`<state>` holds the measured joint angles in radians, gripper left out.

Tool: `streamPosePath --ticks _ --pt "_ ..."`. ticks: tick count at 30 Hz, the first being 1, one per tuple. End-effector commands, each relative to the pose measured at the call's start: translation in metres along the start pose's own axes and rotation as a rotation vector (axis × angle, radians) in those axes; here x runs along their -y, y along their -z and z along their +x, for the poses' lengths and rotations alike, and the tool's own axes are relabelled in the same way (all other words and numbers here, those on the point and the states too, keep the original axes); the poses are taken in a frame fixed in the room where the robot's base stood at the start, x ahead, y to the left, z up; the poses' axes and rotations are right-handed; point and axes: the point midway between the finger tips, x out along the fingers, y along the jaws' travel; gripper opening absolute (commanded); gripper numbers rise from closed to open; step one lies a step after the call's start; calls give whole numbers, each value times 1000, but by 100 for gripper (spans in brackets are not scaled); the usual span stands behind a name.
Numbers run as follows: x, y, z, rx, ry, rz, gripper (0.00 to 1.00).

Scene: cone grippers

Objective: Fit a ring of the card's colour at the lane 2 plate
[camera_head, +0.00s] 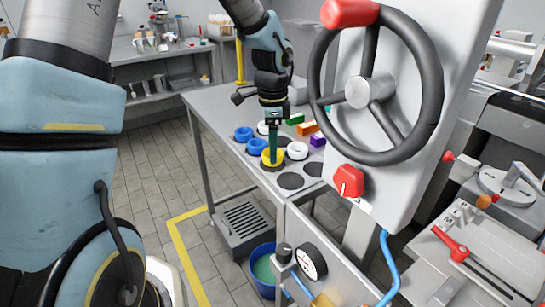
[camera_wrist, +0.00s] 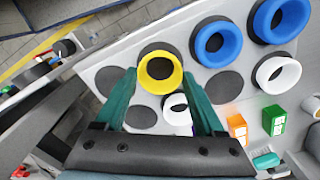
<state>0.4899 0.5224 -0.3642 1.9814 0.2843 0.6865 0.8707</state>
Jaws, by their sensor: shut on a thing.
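My gripper (camera_head: 273,150) points down over the table, and its teal fingers are shut on a yellow ring (camera_head: 264,161). In the wrist view the yellow ring (camera_wrist: 160,87) sits between the two fingertips (camera_wrist: 160,76). I cannot tell whether the ring touches the table. Bare dark round plates lie near it, one at the front (camera_head: 290,181) and one further right (camera_head: 313,170). The wrist view shows plates left (camera_wrist: 108,80) and right (camera_wrist: 224,87) of the ring. No lane numbers are readable. I cannot make out a colour card.
Blue rings (camera_head: 243,138) and white rings (camera_head: 297,155) stand around the yellow one. Green (camera_head: 295,118), orange (camera_head: 307,128) and purple (camera_head: 317,140) blocks lie behind. A panel with a black handwheel (camera_head: 433,110) stands close on the right. A blue bucket (camera_head: 262,282) is on the floor.

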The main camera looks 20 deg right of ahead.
Motion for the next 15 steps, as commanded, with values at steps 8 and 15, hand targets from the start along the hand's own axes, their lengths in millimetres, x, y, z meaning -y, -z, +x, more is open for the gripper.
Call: streamPosePath --ticks 8,15 --pt "0 0 -16 0 0 0 40" --pt "0 0 -28 0 0 0 40"
